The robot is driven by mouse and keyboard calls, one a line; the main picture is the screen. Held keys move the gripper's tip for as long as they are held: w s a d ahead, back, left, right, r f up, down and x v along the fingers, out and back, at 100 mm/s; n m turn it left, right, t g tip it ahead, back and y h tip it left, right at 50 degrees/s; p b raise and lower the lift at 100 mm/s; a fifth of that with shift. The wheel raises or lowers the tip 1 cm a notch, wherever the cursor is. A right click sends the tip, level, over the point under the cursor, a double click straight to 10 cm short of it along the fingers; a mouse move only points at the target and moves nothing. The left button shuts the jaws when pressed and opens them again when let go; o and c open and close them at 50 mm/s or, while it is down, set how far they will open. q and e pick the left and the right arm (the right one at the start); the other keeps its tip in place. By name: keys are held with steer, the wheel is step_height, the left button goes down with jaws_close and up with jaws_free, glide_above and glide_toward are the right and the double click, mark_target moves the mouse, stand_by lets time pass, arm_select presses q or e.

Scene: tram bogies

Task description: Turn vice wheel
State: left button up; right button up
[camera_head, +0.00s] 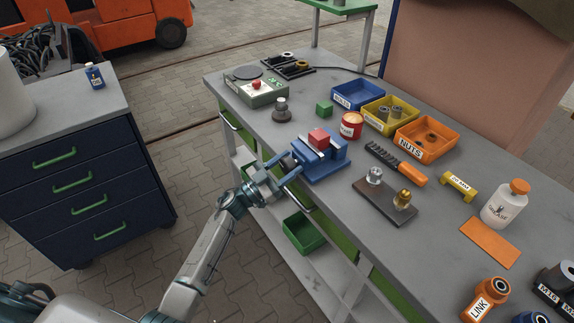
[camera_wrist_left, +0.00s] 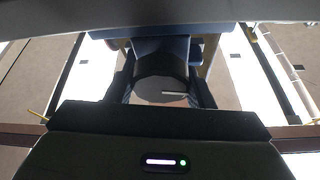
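The blue vice (camera_head: 331,163) stands at the near edge of the workbench, with a red block (camera_head: 319,138) at its jaws. Its dark round wheel (camera_head: 287,163) faces my left arm. My left gripper (camera_head: 286,165) is at the wheel, its fingers spread to either side. In the left wrist view the wheel (camera_wrist_left: 160,88) is between my two dark fingers, with a light mark on its face. The fingers are close to the rim on both sides; I cannot tell whether they press on it. My right gripper is not in view.
The bench (camera_head: 262,125) carries a green-grey device (camera_head: 256,92), a red tin (camera_head: 351,126), several bins, a brush (camera_head: 396,163) and a dark plate (camera_head: 385,203) with metal parts. A green bin (camera_head: 303,232) is on the shelf below. A dark blue drawer cabinet (camera_head: 85,190) stands left.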

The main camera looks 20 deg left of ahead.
arm_select(q)
steer(key=shift+m+h, duration=0.3)
steer(key=shift+m, duration=0.2)
steer(key=shift+c, duration=0.3)
steer(key=m+g+b, duration=0.1)
steer(key=m, duration=0.2)
steer(key=shift+f+h, duration=0.1)
steer(key=shift+h, duration=0.2)
steer(key=m+g, duration=0.2)
steer(key=m, duration=0.1)
steer(key=shift+m+h+b, duration=0.3)
steer(key=shift+h+b, duration=0.1)
steer(key=m+g, duration=0.2)
steer(key=m, duration=0.1)
steer(key=shift+b, duration=0.35)
steer(key=shift+s+d+m+g+b, duration=0.1)
steer(key=shift+m+g+b, duration=0.5)
steer(key=shift+m, duration=1.6)
steer(key=shift+m, duration=0.3)
steer(key=o, duration=0.9)
steer(key=shift+o, duration=0.4)
